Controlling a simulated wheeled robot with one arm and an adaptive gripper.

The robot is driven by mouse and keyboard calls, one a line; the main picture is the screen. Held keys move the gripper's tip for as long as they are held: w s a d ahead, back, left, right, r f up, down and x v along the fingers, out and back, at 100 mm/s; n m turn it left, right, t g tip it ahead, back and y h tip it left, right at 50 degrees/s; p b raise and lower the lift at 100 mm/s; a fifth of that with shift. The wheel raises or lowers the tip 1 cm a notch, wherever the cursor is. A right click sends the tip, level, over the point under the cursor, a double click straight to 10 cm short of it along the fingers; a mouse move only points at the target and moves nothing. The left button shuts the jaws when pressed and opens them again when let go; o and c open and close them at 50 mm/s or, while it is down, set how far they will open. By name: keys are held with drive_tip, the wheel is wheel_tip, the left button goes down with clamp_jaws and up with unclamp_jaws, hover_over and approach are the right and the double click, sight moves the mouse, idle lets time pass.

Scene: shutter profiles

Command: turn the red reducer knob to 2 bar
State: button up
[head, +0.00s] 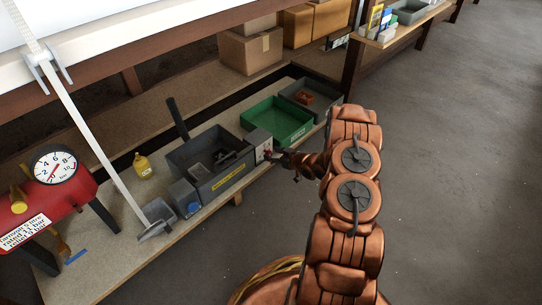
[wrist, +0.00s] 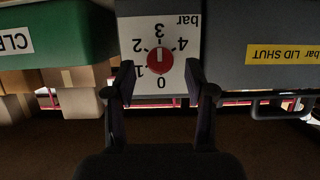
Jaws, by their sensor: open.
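The red reducer knob (wrist: 158,61) sits on a white dial plate (wrist: 133,25) marked 0 to 4 and bar, seen upside down in the wrist view. Its white mark points up in that picture, towards the 3. My gripper (wrist: 160,79) is open, with one finger on each side of the knob and a visible gap to it on both sides. Whether the fingertips reach the knob's depth is unclear. In the head view my gripper (head: 277,157) is at the small grey box with the dial plate (head: 260,149), and largely hides the knob.
A dark grey bin (head: 222,181) labelled LID SHUT and a green bin (head: 283,122) flank the dial box on the bench (head: 130,267). The floor at right is clear.

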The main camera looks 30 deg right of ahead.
drive_tip(key=shift+x, duration=1.05)
clamp_jaws()
